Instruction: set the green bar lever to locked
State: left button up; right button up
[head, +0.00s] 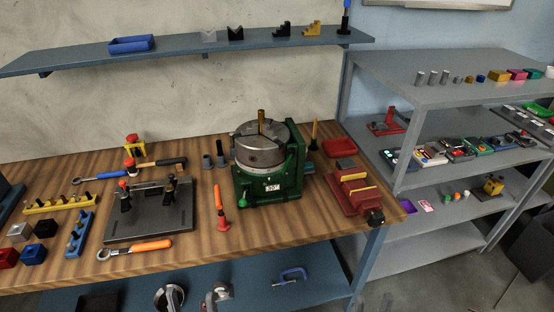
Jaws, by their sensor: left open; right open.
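A green machine fixture (268,185) with a round grey metal chuck (260,148) stands on the wooden bench, a little right of the middle. A brass-coloured rod (261,120) stands up from the chuck. A small green handle (245,193) shows at the front left of the green base; I cannot tell for sure whether it is the green bar lever. Its locked or unlocked marking is too small to read. A label reading about 30° (272,187) is on the front.
A dark plate (150,225) with clamps and an orange-handled wrench (135,248) are further left. Grey shelving (440,90) adjoins the bench on the right.

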aim_at(292, 151)
jog(key=i+j, duration=0.15)
jog(key=j, duration=0.25)
jog(key=i+j+z, duration=0.1)
jog(key=j, duration=0.35)
jog(key=i+j, duration=0.15)
jog(key=j, duration=0.25)
jog(key=z, duration=0.05)
